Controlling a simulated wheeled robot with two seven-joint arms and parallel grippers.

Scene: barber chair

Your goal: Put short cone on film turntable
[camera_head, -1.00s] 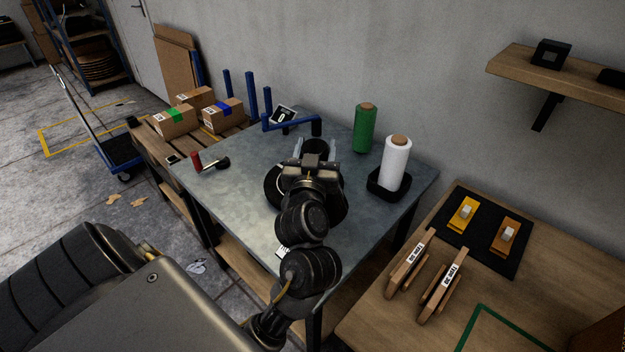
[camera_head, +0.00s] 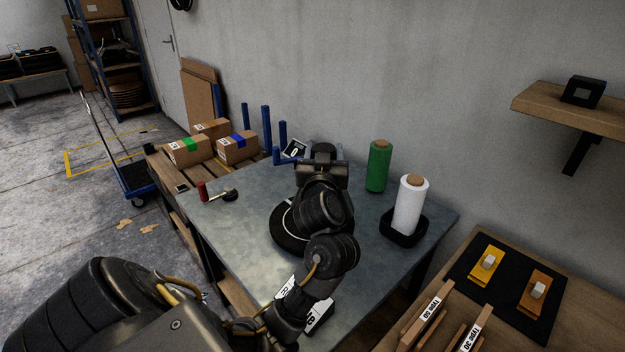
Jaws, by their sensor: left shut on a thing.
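My left gripper (camera_head: 322,165) is over the back of the grey metal table (camera_head: 245,240), seen from behind. It is shut on a dark rounded thing (camera_head: 323,149), mostly hidden by the gripper; I cannot tell for sure that it is the short cone. A black round disc (camera_head: 284,238), which looks like the film turntable, lies on the table below and left of my forearm. The arm hides its right part. My right gripper is not in view.
A green roll (camera_head: 378,167) and a white roll (camera_head: 409,205) in a black holder stand at the right. A red-and-black tool (camera_head: 203,191) lies at the left. Blue posts (camera_head: 266,127) and boxes (camera_head: 186,151) stand behind. The table's left middle is clear.

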